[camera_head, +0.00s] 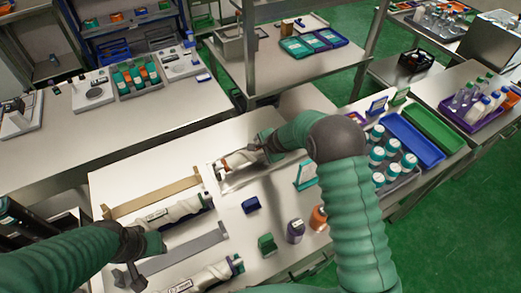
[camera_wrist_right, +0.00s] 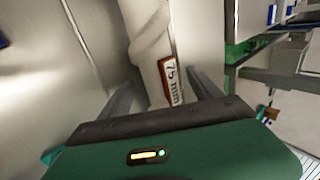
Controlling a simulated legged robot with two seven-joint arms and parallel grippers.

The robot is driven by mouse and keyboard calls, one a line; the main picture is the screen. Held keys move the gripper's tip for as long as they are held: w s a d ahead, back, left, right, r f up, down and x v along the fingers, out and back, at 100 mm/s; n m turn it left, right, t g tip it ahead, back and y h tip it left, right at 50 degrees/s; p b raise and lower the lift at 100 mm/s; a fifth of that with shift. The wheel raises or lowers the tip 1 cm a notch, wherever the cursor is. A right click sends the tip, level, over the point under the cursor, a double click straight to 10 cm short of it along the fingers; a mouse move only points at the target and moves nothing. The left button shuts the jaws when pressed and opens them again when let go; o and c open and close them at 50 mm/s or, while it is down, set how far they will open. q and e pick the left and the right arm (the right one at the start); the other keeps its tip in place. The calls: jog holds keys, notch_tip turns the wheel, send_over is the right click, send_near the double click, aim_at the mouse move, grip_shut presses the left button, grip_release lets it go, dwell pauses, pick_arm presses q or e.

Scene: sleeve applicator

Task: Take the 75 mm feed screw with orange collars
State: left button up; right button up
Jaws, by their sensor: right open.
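The feed screw with orange collars (camera_head: 240,159) lies on a shiny metal tray (camera_head: 232,186) at the middle of the bench. In the right wrist view its pale twisted body (camera_wrist_right: 148,38) carries an orange-edged label reading 75 mm (camera_wrist_right: 171,82). My right gripper (camera_wrist_right: 165,95) is open, with one finger on each side of the screw; contact is not clear. In the head view the right gripper (camera_head: 257,148) covers the screw's right end. My left gripper (camera_head: 130,274) is over the bench's front left, away from that screw; its jaw opening is unclear.
Two other pale screws, one in the middle left (camera_head: 181,212) and one in front (camera_head: 205,275), lie beside a tan strip (camera_head: 150,197) and a grey strip (camera_head: 184,250). A blue block (camera_head: 251,205), green block (camera_head: 267,244) and jars (camera_head: 295,231) stand to the right.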

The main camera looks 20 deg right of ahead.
jog(key=shift+w+f, duration=0.15)
jog(key=shift+w, duration=0.05)
jog(key=shift+s, duration=0.1)
grip_shut()
